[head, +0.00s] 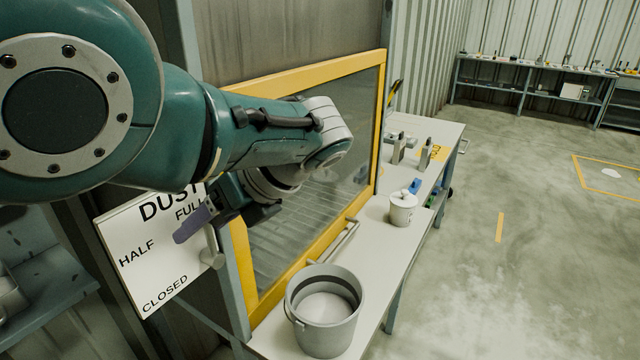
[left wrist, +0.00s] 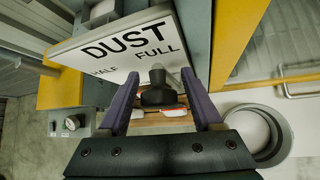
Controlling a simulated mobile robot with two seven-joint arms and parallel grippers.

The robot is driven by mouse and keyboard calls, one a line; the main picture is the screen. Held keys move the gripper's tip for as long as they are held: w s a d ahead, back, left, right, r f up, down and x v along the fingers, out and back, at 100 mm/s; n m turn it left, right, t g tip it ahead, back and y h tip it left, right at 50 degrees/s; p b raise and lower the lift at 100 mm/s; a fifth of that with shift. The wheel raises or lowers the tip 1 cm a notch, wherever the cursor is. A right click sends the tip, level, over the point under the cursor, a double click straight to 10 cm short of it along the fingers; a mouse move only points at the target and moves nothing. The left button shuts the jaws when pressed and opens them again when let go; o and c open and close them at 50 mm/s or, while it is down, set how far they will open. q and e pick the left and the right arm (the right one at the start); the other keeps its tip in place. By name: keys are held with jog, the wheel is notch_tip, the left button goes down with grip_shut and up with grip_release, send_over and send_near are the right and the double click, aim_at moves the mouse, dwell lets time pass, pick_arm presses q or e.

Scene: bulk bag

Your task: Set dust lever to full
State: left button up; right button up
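The white dust sign (head: 150,255) with the words FULL, HALF and CLOSED is at the lower left of the head view. It fills the top of the left wrist view (left wrist: 120,45). The grey dust lever (head: 212,250) stands out by the sign's right side, partly covered by my gripper; its exact setting is hard to tell. My left gripper (head: 195,222) is at the lever. In the left wrist view its two purple fingers (left wrist: 160,98) are spread, with the dark lever knob (left wrist: 157,92) between them and gaps on both sides. My right gripper is not in view.
A yellow-framed window (head: 310,170) is right of the sign. Below it a bench (head: 375,245) holds a grey bucket (head: 325,310), a white lidded pot (head: 402,209) and small items. Floor to the right is open. Shelving (head: 530,85) stands far back.

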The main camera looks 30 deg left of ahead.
pick_arm(q)
jog(key=shift+w, duration=0.1)
jog(key=p+v, duration=0.1)
jog(key=v, duration=0.9)
jog(key=shift+f, duration=0.1)
